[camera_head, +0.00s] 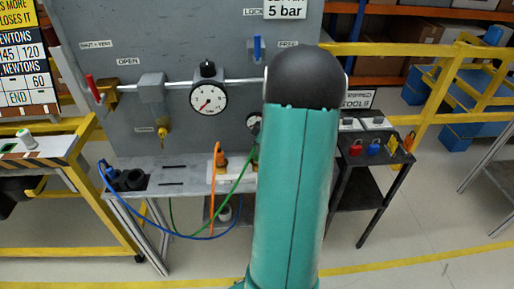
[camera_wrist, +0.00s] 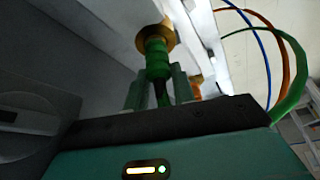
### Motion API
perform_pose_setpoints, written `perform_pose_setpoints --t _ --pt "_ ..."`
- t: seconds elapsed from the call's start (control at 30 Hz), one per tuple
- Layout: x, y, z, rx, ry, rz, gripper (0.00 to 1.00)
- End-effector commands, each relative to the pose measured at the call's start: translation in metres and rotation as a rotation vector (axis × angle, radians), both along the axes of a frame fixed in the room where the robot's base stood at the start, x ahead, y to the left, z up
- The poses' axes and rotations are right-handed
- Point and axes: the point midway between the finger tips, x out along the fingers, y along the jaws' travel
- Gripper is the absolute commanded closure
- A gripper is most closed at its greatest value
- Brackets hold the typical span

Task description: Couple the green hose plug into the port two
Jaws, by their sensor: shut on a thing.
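In the wrist view the green plug (camera_wrist: 158,62) sits between the two fingers of my gripper (camera_wrist: 158,88), which is shut on it. The plug's far end meets a brass-coloured round fitting (camera_wrist: 155,38) on the grey panel. I cannot tell how deep it sits, and no port number is readable. The green hose (camera_wrist: 296,75) loops at the right. In the head view the green hose (camera_head: 236,187) runs up behind my arm, which hides my gripper, the plug and the port.
In the head view the panel (camera_head: 130,75) carries a gauge (camera_head: 208,98), a red lever (camera_head: 93,87) and a blue lever (camera_head: 257,48). An orange hose (camera_head: 214,185) and a blue hose (camera_head: 170,228) hang by the bench (camera_head: 170,164). A dark tool stand (camera_head: 372,158) stands right of my arm.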

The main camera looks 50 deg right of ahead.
Motion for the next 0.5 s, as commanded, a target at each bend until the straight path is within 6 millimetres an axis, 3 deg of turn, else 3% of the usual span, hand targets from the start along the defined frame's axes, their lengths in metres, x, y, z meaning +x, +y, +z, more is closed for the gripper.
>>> perform_pose_setpoints --t 0.3,0.33,0.43,0.5 --pt "0.0 0.0 -0.0012 0.0 0.0 0.0 1.0" --pt "-0.0001 0.0001 -0.0012 0.0 0.0 0.0 0.73" --pt "-0.0001 0.0001 -0.0012 0.0 0.0 0.0 0.53" --pt "-0.0001 0.0001 -0.0012 0.0 0.0 0.0 0.49"
